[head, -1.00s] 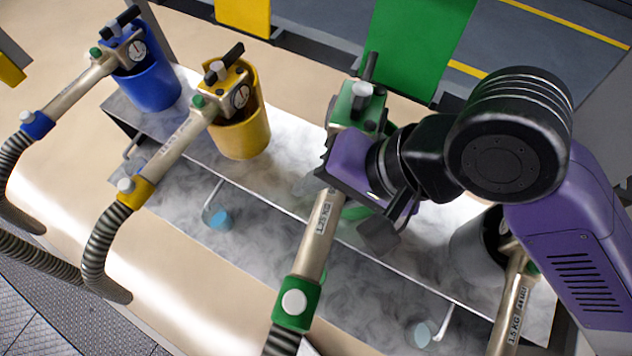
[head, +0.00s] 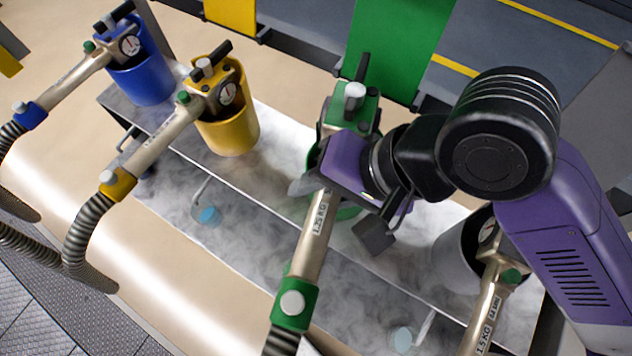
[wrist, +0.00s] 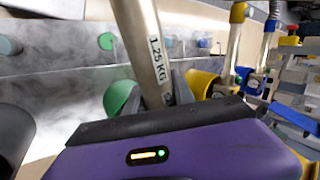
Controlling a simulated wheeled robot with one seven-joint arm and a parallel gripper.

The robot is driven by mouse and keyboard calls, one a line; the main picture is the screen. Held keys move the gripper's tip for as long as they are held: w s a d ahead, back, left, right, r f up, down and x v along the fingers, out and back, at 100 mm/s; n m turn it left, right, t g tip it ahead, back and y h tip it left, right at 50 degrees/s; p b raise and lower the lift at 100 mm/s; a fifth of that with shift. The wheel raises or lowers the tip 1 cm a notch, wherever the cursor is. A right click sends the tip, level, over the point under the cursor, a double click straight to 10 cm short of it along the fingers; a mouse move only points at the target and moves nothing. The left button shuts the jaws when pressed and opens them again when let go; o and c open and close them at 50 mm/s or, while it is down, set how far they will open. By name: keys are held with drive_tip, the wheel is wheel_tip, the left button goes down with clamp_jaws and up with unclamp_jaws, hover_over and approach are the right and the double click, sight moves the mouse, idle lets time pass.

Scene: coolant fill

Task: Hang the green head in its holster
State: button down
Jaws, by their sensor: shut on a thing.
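The green head (head: 352,108) is a green block with a grey knob and black lever on a metal tube marked 1.25 KG. My gripper (head: 318,186) is shut on this tube just below the block. In the wrist view the gripper (wrist: 157,95) has the tube (wrist: 145,45) between its grey fingers. The green holster (head: 347,213) is a round cup, partly hidden behind the gripper and tube; its rim also shows in the wrist view (wrist: 118,97). The head is over or at this cup. I cannot tell whether its nozzle is inside.
Blue (head: 150,80) and yellow (head: 232,135) holsters with their heads stand to the left on the steaming metal shelf (head: 275,130). A grey holster (head: 455,252) with another head is at the right, below my arm. A green panel (head: 395,45) stands behind. A ribbed hose (head: 281,342) trails from the green head.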

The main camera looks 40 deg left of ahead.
drive_tip(key=shift+f+b, duration=1.8)
drive_tip(key=shift+f, duration=1.1)
drive_tip(key=shift+p, duration=0.85)
drive_tip(key=shift+f+b, duration=0.95)
drive_tip(key=shift+f, duration=0.85)
idle(0.5)
drive_tip(key=c, duration=1)
unclamp_jaws()
drive_tip(key=shift+o, duration=0.2)
drive_tip(key=v, duration=0.8)
drive_tip(key=shift+b, duration=0.3)
